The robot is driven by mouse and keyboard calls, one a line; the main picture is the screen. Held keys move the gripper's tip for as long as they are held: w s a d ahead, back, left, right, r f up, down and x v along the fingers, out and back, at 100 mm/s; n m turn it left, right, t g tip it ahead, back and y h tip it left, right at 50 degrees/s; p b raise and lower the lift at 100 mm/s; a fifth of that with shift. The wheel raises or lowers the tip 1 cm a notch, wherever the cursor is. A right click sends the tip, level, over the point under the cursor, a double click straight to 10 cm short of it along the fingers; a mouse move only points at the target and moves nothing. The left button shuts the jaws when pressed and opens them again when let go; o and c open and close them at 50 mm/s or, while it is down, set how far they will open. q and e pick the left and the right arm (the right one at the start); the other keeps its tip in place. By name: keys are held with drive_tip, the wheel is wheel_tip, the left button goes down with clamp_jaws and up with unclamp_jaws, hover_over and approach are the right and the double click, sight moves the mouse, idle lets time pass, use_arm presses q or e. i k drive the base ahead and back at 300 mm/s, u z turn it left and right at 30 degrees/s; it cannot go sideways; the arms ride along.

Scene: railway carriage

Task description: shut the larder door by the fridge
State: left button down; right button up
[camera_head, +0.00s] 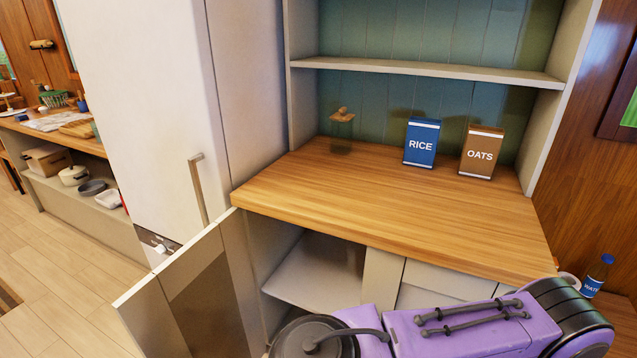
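The larder door (237,280) stands open below the wooden counter, on the side by the fridge. It swings out toward the lower left, and its bottom is cut off by the picture edge. The open cupboard (310,268) beside it shows a pale, empty shelf. The tall white fridge (150,110) stands to the left with its door shut and a vertical metal handle. A purple and dark arm of mine crosses the lower right, in front of the lower cupboard. No gripper fingers show in this view.
The wooden counter (390,215) holds a blue rice box (421,142), a brown oats box (481,151) and a glass jar (341,130). A water bottle (596,276) stands at the right. The plank floor (60,280) is clear at the left.

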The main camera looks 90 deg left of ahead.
sight(201, 301)
drive_tip(key=z, duration=0.15)
drive_tip(key=k, duration=2.6)
drive_tip(key=u, duration=1.7)
drive_tip(key=i, duration=1)
drive_tip(key=z, duration=1.05)
drive_tip(key=k, duration=0.9)
drive_tip(key=u, duration=0.85)
